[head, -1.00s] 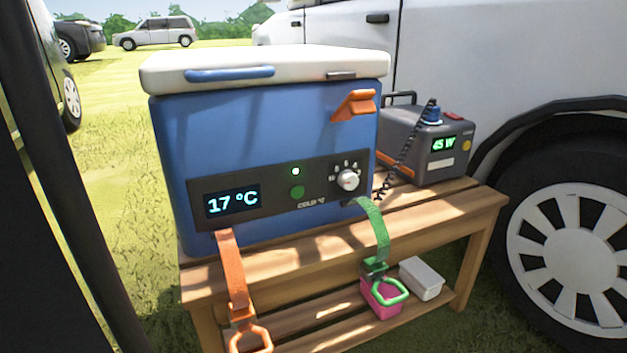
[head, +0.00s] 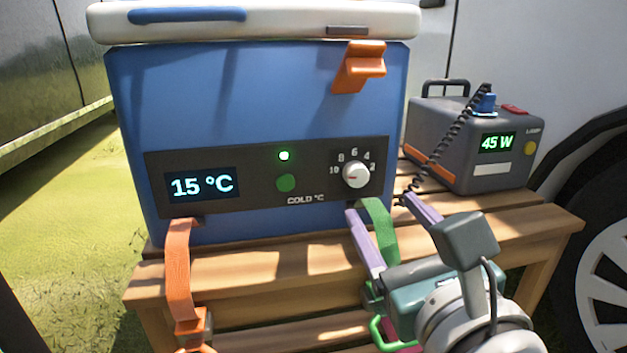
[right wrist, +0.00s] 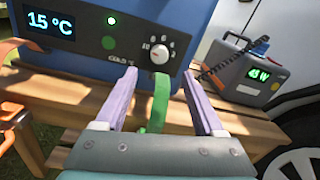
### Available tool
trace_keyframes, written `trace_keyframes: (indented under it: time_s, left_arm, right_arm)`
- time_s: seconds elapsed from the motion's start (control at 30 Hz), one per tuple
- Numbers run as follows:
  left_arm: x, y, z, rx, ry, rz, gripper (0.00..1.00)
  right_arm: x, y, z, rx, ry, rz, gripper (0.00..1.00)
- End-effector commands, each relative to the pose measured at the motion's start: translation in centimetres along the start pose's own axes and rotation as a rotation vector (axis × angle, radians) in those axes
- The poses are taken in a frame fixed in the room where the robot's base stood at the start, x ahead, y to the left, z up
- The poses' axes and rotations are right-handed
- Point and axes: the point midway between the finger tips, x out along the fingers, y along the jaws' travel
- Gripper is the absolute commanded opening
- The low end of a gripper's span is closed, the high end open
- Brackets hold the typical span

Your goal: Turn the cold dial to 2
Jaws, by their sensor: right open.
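The cold dial (head: 356,174) is a round white knob at the right end of the cooler's dark control panel (head: 240,200). Numbers from 10 to 2 run in an arc over it. A small red mark shows on the knob, but I cannot tell which number it points to. The dial also shows in the right wrist view (right wrist: 159,54). The panel's display (head: 202,186) reads 15 °C. My right gripper (head: 381,206) is open and empty, below the dial and apart from it. In the right wrist view its two purple fingers (right wrist: 159,74) point toward the panel. My left gripper is out of view.
The blue cooler (head: 250,100) stands on a slatted wooden bench (head: 270,270). An orange strap (head: 179,270) and a green strap (head: 380,228) hang in front. An orange latch (head: 360,66) juts out above the dial. A grey power box (head: 470,145) with a coiled cord stands to the right.

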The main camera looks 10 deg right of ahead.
Motion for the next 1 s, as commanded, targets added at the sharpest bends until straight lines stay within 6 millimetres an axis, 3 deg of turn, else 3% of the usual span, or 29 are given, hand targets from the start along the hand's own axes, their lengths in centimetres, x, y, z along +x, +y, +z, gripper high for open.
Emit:
trace_keyframes:
  time_s: [0.3, 0.5, 0.9, 1.0]
  left_arm:
    - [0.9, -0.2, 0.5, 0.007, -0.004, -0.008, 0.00]
    - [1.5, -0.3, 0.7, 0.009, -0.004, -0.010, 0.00]
    - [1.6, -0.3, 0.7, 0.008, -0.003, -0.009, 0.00]
    - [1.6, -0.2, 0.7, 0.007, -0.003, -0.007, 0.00]
  right_arm:
    - [5.8, -0.1, 0.0, 0.008, -0.003, -0.005, 0.71]
    - [8.3, -0.1, 0.0, 0.009, -0.001, -0.005, 0.71]
    - [9.2, -0.2, 0.1, 0.009, 0.000, -0.005, 0.71]
    - [9.1, -0.2, 0.1, 0.009, 0.000, -0.005, 0.60]
